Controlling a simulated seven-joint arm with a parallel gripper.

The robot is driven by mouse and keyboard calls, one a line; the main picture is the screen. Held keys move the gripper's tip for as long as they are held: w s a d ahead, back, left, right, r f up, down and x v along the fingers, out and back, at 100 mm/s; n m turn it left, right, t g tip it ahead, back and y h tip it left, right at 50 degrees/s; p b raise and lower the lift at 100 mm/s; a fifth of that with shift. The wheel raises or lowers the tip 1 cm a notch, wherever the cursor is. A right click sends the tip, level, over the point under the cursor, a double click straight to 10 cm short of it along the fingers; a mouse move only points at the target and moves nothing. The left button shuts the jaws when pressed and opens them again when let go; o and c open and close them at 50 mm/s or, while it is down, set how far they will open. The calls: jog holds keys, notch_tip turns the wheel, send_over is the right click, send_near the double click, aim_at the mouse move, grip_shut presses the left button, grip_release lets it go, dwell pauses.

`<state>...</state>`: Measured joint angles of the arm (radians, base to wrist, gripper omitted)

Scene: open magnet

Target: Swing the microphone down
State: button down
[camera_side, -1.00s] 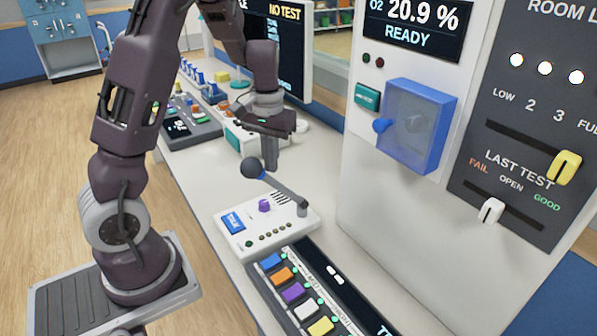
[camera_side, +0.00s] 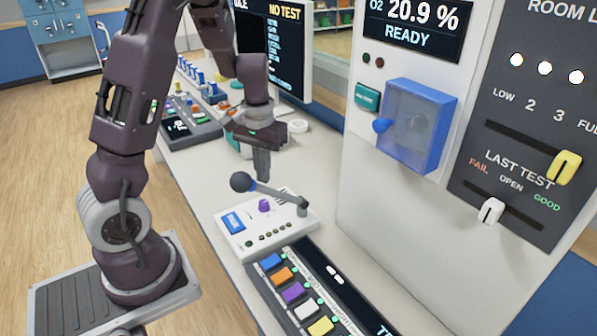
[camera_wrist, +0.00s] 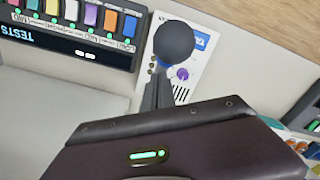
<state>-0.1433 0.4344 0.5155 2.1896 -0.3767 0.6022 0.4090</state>
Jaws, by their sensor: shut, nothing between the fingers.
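The microphone (camera_side: 241,182) has a dark round head on a grey arm hinged at the right end of a white talk panel (camera_side: 233,245). Its arm slants up to the left from the hinge, and the head is above the panel's back left. My gripper (camera_side: 263,178) points down with its fingers shut and empty, right behind the microphone arm near the head. In the wrist view the head (camera_wrist: 174,41) is just beyond my fingertips (camera_wrist: 160,77). Whether they touch is unclear. The microphone arm is mostly hidden there.
The panel has a purple knob (camera_side: 264,206) and a blue label. A row of coloured buttons (camera_side: 293,292) is in front of it. A tall grey cabinet (camera_side: 375,215) with a blue clear cover (camera_side: 418,125) stands to the right. Another console (camera_side: 190,130) is behind, left.

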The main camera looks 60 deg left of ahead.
jog(key=shift+w+f, duration=0.1)
jog(key=shift+w, duration=1.15)
notch_tip(320, 180, up, 10)
jog(key=shift+d, duration=0.1)
jog(key=s+d+r+m+t, duration=0.2)
jog(key=s+d+r, duration=0.45)
jog(key=d, duration=0.35)
jog(key=s+d+m+t, duration=0.3)
jog(key=s+d, duration=0.4)
jog(key=s, duration=0.4)
jog(key=shift+s+d+r+m+t, duration=0.15)
jog(key=shift+d+m+t, duration=0.15)
jog(key=shift+m, duration=0.2)
